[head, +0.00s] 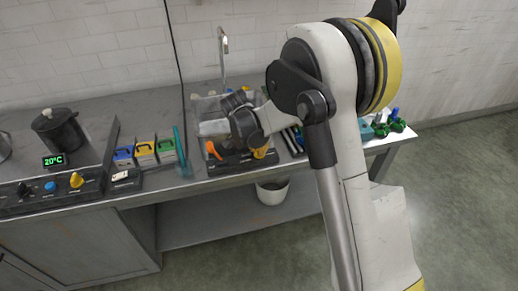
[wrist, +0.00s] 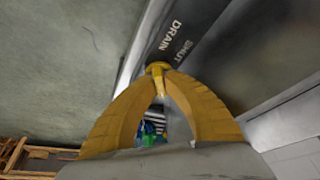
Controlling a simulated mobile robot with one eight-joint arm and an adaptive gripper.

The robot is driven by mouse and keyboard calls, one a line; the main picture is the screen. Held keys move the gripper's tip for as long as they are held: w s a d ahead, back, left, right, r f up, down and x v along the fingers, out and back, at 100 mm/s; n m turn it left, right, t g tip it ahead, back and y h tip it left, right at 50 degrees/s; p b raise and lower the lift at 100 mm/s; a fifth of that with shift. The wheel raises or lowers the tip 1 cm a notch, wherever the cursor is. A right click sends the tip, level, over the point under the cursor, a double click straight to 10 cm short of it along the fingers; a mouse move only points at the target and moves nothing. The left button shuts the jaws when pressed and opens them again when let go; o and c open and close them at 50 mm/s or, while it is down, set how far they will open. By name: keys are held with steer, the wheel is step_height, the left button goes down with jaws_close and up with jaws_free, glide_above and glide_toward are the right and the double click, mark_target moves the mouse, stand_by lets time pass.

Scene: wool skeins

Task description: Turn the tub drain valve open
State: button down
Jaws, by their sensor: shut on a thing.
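The drain valve's yellow handle (wrist: 158,67) shows at the fingertips in the wrist view. It sits by a dark panel (wrist: 196,22) lettered DRAIN and SHUT. My gripper (wrist: 164,80) has its two yellow fingers closed in on the handle, which hides part of it. In the head view my gripper (head: 262,151) is low at the front of the sink tub (head: 208,104), over the counter's front edge, and my arm covers much of that spot. I cannot make out the handle's exact angle.
An orange lever (head: 213,150) stands just left of my gripper on the dark front panel. A tap (head: 223,45) rises behind the tub. Coloured boxes (head: 145,152) and a dark pot (head: 59,130) stand to the left. A white bucket (head: 272,191) is below the counter.

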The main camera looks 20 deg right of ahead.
steer(key=shift+m+g, duration=0.3)
steer(key=shift+m, duration=0.6)
steer(key=c, duration=1.5)
jaws_free()
steer(key=shift+o, duration=0.2)
